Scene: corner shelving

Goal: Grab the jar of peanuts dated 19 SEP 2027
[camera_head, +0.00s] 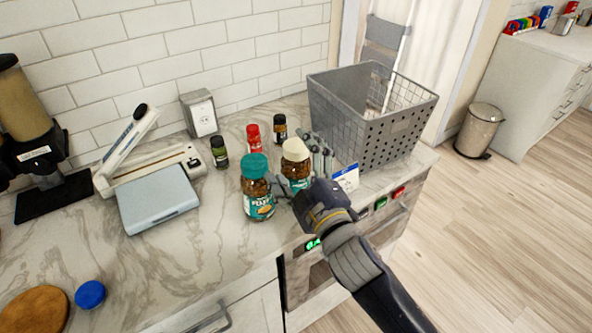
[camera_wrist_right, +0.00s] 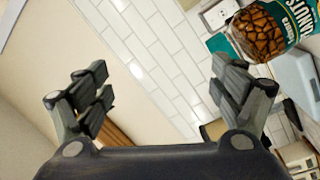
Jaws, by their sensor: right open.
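Two jars of peanuts stand upright on the marble counter. One jar has a teal lid (camera_head: 257,190); the other has a cream lid (camera_head: 296,160) and stands just right of and behind it. My right gripper (camera_head: 303,172) is open in front of the cream-lidded jar, with its fingers spread to either side of it in the head view. In the right wrist view the space between the fingers (camera_wrist_right: 160,95) is empty. A peanut jar (camera_wrist_right: 265,32) shows at the upper right there, outside the fingers. No date is readable. My left gripper is out of view.
Small spice bottles (camera_head: 253,133) stand behind the jars. A grey wire basket (camera_head: 390,120) stands to the right, near a small price card (camera_head: 346,178). The front left counter is mostly clear, with a blue lid (camera_head: 90,294).

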